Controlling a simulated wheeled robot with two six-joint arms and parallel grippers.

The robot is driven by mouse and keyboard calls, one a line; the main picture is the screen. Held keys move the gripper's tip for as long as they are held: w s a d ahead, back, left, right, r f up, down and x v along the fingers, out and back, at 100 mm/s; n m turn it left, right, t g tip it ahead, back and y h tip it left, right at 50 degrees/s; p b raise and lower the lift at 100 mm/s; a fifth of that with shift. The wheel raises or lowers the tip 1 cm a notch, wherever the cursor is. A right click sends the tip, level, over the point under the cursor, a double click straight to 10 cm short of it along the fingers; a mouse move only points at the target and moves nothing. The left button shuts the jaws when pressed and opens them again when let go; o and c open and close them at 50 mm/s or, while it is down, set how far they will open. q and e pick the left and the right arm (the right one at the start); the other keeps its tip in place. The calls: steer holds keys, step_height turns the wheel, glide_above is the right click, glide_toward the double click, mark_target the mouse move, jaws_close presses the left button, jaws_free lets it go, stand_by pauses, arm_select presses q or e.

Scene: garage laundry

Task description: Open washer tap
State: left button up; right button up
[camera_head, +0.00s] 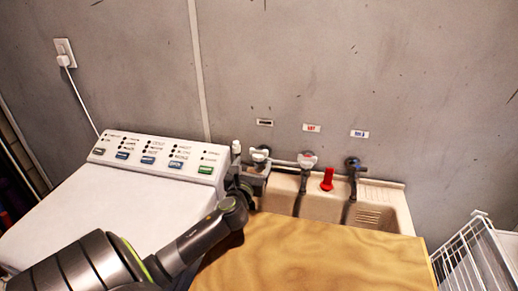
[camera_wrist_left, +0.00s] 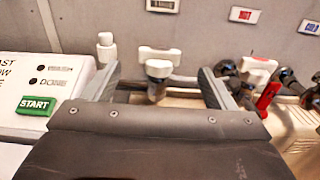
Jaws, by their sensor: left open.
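The leftmost tap under the black label has a white cross handle (camera_head: 260,153) on a grey body against the wall. In the left wrist view the white handle (camera_wrist_left: 159,53) sits ahead, between the lines of my two fingers. My left gripper (camera_head: 255,178) is open and empty, just in front of and below this tap. Its fingers (camera_wrist_left: 158,84) stand apart on either side of the tap's lower part, and I cannot tell whether they touch it. Part of the tap's body is hidden by the gripper in the head view. My right gripper is not in view.
A tap with a red-and-white handle (camera_head: 307,159) and a dark tap (camera_head: 352,164) stand to the right over a beige sink (camera_head: 384,191). A red object (camera_head: 328,179) is between them. The washer (camera_head: 140,197) is left; a wooden board (camera_head: 310,255) lies in front; a white rack (camera_head: 470,255) is right.

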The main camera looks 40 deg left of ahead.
mark_target(258, 151)
arm_select(q)
steer(key=x, duration=0.9)
steer(key=shift+d, duration=0.1)
steer(key=c, duration=1)
